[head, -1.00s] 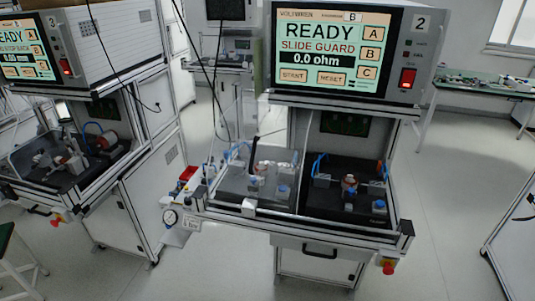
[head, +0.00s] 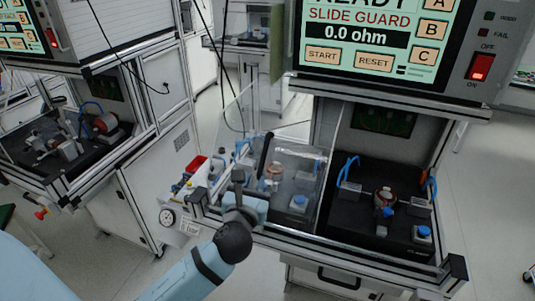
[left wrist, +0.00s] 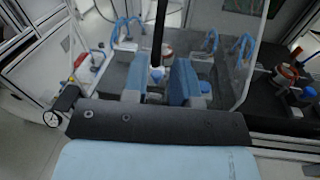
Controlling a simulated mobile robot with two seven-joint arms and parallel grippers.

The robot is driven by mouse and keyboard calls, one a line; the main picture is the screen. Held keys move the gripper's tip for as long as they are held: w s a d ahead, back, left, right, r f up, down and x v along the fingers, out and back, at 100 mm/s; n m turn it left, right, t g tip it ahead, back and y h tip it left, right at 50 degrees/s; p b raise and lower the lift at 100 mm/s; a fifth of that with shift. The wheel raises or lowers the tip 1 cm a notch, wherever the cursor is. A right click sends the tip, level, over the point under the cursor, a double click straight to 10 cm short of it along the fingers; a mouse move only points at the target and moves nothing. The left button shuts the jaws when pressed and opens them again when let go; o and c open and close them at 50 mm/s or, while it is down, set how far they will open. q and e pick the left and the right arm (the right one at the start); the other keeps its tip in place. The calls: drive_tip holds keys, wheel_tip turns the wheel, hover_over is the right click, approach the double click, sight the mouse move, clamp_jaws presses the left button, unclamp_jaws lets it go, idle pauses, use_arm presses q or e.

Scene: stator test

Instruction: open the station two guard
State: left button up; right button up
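Station two's clear guard (head: 312,165) stands over the left part of the black work bed; its right part is uncovered. A black upright handle (head: 265,152) is at the guard's left front, and it also shows in the left wrist view (left wrist: 159,32). My left gripper (head: 245,180) is just left of and below the handle in the head view. In the left wrist view, the two blue-grey fingers (left wrist: 158,80) are apart, with the handle's lower end lined up between them. I cannot tell whether they touch it. My right gripper is not in view.
Station two's screen (head: 375,35) reads SLIDE GUARD and 0.0 ohm. A copper-coloured stator (head: 384,196) sits on the uncovered bed. Another station (head: 75,130) stands left.

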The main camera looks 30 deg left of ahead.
sight(263, 158)
use_arm(q)
drive_tip(key=x, duration=1.1)
drive_tip(key=shift+w+p, duration=0.2)
drive_tip(key=shift+p, duration=0.2)
clamp_jaws()
